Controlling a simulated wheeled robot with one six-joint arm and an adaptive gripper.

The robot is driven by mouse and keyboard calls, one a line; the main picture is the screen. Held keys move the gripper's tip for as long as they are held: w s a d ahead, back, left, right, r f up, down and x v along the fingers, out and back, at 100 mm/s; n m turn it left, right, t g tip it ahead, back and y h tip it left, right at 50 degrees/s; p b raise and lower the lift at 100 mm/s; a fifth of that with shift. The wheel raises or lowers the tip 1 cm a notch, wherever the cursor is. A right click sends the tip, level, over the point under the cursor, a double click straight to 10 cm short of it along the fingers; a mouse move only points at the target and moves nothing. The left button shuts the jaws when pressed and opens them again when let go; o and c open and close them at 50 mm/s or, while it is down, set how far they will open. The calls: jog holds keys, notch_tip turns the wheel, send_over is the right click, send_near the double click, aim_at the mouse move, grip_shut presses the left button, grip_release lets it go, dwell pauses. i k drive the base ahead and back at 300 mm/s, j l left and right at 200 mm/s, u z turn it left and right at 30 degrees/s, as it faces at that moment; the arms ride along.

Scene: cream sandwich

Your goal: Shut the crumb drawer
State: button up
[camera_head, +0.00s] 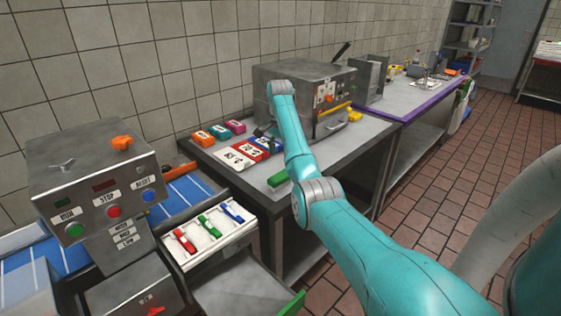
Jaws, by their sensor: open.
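The steel toaster-like machine (290,76) stands on the middle table against the tiled wall. It has a yellow bar (333,111) low on its front and a yellow piece (354,115) by its right corner. I cannot tell for sure which part is the crumb drawer or how far it stands out. My teal arm crosses in front of the machine and hides its left front. My gripper (265,132) shows only as a small dark part beside the arm, in front of the machine and above the coloured cards. It is open, with nothing seen in it.
Coloured cards (238,156) and small boxes (219,132) lie left of the machine. A green block (278,179) is at the table's front edge. A white tray (182,264) with red, green and blue pieces is at lower left, beside a control box (92,182). Tiled floor (440,190) is clear at right.

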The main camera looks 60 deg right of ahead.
aim_at(247, 296)
jog(key=k+l, duration=0.15)
jog(key=k, duration=0.35)
jog(key=k+l, duration=0.1)
jog(key=k, duration=0.4)
